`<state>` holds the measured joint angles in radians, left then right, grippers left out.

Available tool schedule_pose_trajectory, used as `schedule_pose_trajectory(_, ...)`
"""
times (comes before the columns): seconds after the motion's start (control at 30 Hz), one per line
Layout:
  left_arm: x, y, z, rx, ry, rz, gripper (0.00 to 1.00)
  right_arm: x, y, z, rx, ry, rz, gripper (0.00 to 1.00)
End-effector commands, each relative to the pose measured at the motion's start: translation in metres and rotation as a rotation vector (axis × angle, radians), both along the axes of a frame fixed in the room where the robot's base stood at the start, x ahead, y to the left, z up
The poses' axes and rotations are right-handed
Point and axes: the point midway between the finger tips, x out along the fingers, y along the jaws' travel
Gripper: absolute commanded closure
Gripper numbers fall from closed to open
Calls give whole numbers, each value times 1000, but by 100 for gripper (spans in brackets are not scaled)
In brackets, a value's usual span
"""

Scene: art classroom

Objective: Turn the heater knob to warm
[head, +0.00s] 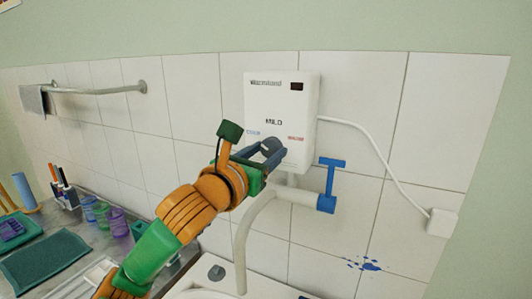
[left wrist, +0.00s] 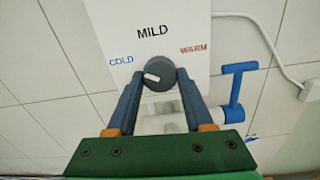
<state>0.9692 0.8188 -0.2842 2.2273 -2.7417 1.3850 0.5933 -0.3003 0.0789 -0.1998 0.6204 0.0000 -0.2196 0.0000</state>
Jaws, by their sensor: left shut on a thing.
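The white water heater (head: 281,95) hangs on the tiled wall, with MILD printed above its knob, COLD in blue at left and WARM in red at right. The dark grey round knob (left wrist: 157,68) sits low on its front; in the head view the knob (head: 271,143) is partly hidden by my fingers. Its white pointer mark lies on the left of the knob face, toward the COLD side. My left gripper (left wrist: 160,80) is shut on the knob, one finger at each side. In the head view my left gripper (head: 270,150) reaches it from below left. My right gripper is out of view.
A blue tap handle (head: 329,185) stands on the pipe right below the heater. A white cable (head: 385,170) runs to a wall box (head: 442,222). A sink and the counter, with cups (head: 117,222) and a green mat (head: 45,262), lie below left. A towel rail (head: 100,91) is at left.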

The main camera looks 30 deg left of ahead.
Motion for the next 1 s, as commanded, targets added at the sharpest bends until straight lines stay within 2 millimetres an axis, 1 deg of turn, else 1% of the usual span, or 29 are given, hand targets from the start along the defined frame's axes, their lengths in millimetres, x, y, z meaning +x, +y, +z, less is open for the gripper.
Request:
schedule_pose_trajectory(0.27,0,1,-1,147,2,2,100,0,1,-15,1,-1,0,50)
schedule_pose_trajectory(0.6,0,1,-1,463,19,3,100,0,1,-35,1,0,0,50)
schedule_pose_trajectory(1.0,-1,1,1,843,41,4,100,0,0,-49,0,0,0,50)
